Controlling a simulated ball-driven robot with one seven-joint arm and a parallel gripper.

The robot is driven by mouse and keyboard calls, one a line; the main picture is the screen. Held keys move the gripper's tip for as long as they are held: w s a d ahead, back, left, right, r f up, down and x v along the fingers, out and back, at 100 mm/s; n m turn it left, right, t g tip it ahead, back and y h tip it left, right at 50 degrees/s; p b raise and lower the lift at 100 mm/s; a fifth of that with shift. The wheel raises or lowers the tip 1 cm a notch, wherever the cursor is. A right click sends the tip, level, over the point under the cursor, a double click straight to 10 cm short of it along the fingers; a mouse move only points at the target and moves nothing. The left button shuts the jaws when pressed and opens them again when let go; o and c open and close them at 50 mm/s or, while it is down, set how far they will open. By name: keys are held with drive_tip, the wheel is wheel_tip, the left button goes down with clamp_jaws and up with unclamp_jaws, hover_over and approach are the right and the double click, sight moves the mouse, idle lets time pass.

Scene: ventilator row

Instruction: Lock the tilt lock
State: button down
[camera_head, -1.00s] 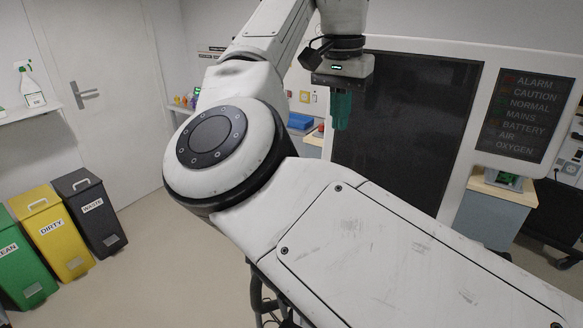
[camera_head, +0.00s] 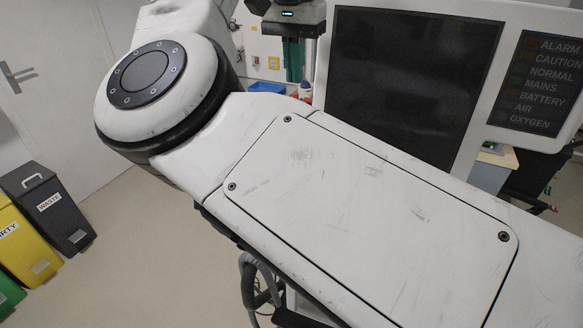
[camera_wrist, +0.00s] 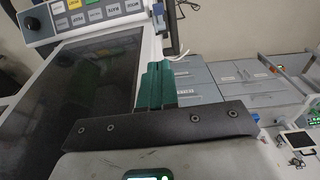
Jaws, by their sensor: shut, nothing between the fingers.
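The ventilator's large dark screen (camera_head: 410,85) stands in a white frame at the upper right of the head view. In the wrist view the screen (camera_wrist: 85,85) fills the left side. I cannot make out the tilt lock for certain. A small dark grey-blue part (camera_wrist: 159,14) shows at the frame's edge in the wrist view, just beyond my fingertips; I cannot tell whether it is the lock. My gripper (camera_head: 293,62), with green fingers, hangs left of the screen in the head view. In the wrist view the fingers (camera_wrist: 158,75) are together and empty.
A status panel (camera_head: 540,90) with ALARM and CAUTION labels is right of the screen. A coloured button panel (camera_wrist: 90,14) tops the wrist view. Grey drawers (camera_wrist: 240,80) stand beyond the frame. WASTE (camera_head: 47,208) and yellow (camera_head: 25,240) bins stand left; floor between is clear.

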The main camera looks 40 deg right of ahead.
drive_tip(key=f, duration=1.2)
drive_tip(key=d+f, duration=0.1)
drive_tip(key=f, duration=0.5)
drive_tip(key=shift+w+f, duration=0.1)
drive_tip(key=shift+s+a+f, duration=0.1)
drive_tip(key=shift+a+f, duration=0.2)
drive_tip(key=shift+f, duration=0.25)
drive_tip(key=shift+s+a+f, duration=0.1)
drive_tip(key=shift+a+f, duration=0.2)
drive_tip(key=shift+f, duration=0.25)
drive_tip(key=shift+s+a+f, duration=0.2)
drive_tip(key=shift+a+f, duration=0.2)
drive_tip(key=shift+f, duration=0.4)
drive_tip(key=shift+f, duration=0.15)
